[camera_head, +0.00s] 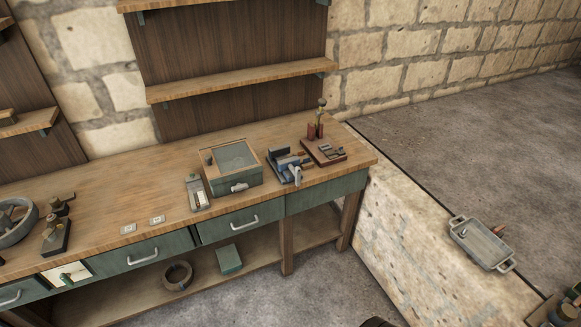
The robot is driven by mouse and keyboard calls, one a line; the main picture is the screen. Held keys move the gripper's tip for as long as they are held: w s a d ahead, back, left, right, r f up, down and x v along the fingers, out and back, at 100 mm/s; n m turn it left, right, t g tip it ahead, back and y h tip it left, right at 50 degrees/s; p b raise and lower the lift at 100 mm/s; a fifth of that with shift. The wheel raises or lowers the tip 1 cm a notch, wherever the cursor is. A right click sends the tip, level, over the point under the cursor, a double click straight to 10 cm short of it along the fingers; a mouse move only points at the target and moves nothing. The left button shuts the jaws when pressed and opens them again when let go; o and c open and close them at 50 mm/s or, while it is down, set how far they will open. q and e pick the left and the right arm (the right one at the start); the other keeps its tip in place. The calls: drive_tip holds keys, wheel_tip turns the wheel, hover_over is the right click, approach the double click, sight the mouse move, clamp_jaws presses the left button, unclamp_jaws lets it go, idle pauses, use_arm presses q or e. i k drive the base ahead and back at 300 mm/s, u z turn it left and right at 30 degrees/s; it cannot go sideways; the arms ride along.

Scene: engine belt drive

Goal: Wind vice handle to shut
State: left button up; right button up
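A small blue and grey vice (287,163) stands on the wooden workbench (95,205), near its right end and front edge. A pale grey bar (297,177) at its front looks like the handle. The vice is small in view, so I cannot tell how wide its jaws are apart. Neither of my grippers is in the picture.
A green glass-topped box (231,186) stands just left of the vice. A reddish-brown board (324,162) with small tools lies to its right. A wooden shelf (240,80) hangs above. Grey floor (335,255) is clear before the bench. A metal tray (482,243) sits far right.

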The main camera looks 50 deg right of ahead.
sight(297, 172)
drive_tip(key=z, duration=0.7)
drive_tip(key=i, duration=0.9)
drive_tip(key=z, duration=0.9)
